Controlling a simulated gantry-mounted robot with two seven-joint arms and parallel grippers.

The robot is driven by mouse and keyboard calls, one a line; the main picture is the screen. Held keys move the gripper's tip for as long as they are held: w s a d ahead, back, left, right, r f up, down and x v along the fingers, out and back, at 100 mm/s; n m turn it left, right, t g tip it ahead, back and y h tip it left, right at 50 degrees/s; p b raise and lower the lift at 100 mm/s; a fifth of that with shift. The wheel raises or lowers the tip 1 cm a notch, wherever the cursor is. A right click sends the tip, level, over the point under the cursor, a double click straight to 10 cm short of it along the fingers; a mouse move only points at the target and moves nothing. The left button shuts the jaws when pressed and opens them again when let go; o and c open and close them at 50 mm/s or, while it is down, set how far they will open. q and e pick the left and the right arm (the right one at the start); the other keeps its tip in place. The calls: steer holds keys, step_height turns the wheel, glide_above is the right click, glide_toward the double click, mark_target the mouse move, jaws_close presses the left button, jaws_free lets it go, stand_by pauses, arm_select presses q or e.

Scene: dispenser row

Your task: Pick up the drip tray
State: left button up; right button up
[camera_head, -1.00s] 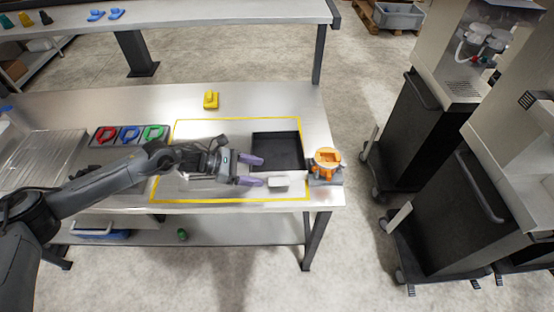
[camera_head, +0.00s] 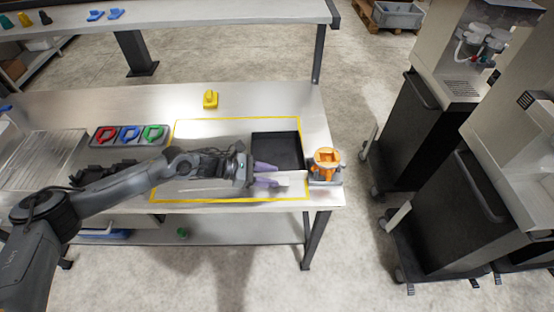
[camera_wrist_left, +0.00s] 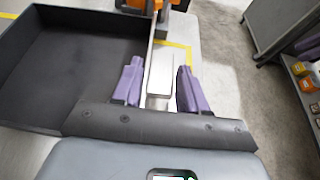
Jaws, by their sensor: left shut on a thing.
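The drip tray (camera_head: 276,139) is a square, black, open tray near the right end of the steel table. A small pale block (camera_head: 284,183) sits centred at its near side, like a handle; whether it is joined to the tray is hard to see. My left gripper (camera_head: 270,176) reaches in from the left, its purple fingers at the pale block. In the left wrist view the fingers (camera_wrist_left: 160,85) stand on either side of the pale block (camera_wrist_left: 160,72), shut on it, with the black tray (camera_wrist_left: 70,60) to the left. My right gripper is not in view.
An orange device (camera_head: 327,164) stands close to the tray's right at the table corner. Yellow lines (camera_head: 235,120) frame the work area. A yellow object (camera_head: 211,99) lies behind it. Red, blue and green pieces lie left (camera_head: 129,134). Dispenser carts (camera_head: 410,120) stand right, across the floor.

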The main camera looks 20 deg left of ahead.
arm_select(q)
jaws_close()
steer(key=shift+r, duration=0.1)
